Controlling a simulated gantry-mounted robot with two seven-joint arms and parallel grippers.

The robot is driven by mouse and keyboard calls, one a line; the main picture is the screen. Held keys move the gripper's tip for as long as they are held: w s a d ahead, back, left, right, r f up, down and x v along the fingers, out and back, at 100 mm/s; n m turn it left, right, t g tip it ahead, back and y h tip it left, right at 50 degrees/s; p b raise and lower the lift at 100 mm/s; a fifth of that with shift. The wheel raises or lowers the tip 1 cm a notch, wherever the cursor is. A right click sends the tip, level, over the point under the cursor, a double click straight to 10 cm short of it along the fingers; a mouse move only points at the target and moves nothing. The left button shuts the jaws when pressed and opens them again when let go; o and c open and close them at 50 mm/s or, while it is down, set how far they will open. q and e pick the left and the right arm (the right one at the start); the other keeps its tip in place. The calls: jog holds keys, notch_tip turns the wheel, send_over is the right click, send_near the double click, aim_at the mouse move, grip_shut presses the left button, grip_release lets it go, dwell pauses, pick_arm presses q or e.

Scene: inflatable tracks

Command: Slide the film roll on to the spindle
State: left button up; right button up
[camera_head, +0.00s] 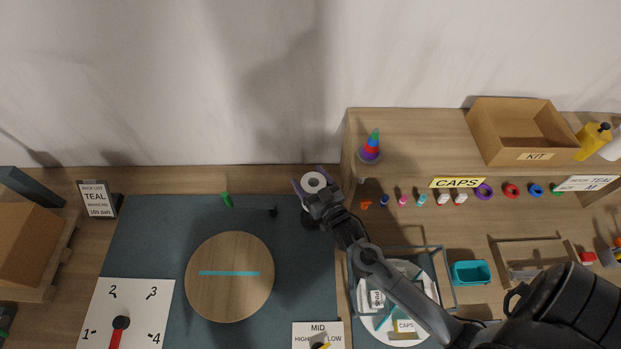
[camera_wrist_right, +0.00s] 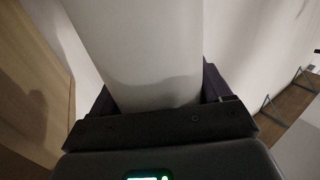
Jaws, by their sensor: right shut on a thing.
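The white film roll (camera_head: 314,180) is in my right gripper (camera_head: 312,187), near the back edge of the blue-grey mat. The gripper's purple-tipped fingers are shut on its two sides. In the right wrist view the roll (camera_wrist_right: 145,50) is a large pale cylinder between the fingers (camera_wrist_right: 155,95). Its round end with a dark central hole shows in the head view. A dark round part (camera_head: 310,220) shows just below the gripper; I cannot tell whether it is the spindle's base. The spindle itself cannot be made out clearly. My left gripper is not in view.
A round wooden disc (camera_head: 229,305) with a teal stripe lies on the mat (camera_head: 140,235). A small black piece (camera_head: 272,211) and a green piece (camera_head: 227,199) stand near the mat's back edge. A wooden shelf (camera_head: 420,135) with a coloured cone and a KIT box (camera_head: 535,157) stands right.

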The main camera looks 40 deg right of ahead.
jog(key=shift+f+b, duration=0.8)
jog(key=shift+f, duration=0.9)
jog(key=shift+f+b, duration=0.55)
jog(key=shift+f+b, duration=0.7)
jog(key=shift+f, duration=0.4)
jog(key=shift+f, duration=0.35)
jog(key=shift+f+b, duration=0.55)
jog(key=shift+b, duration=0.1)
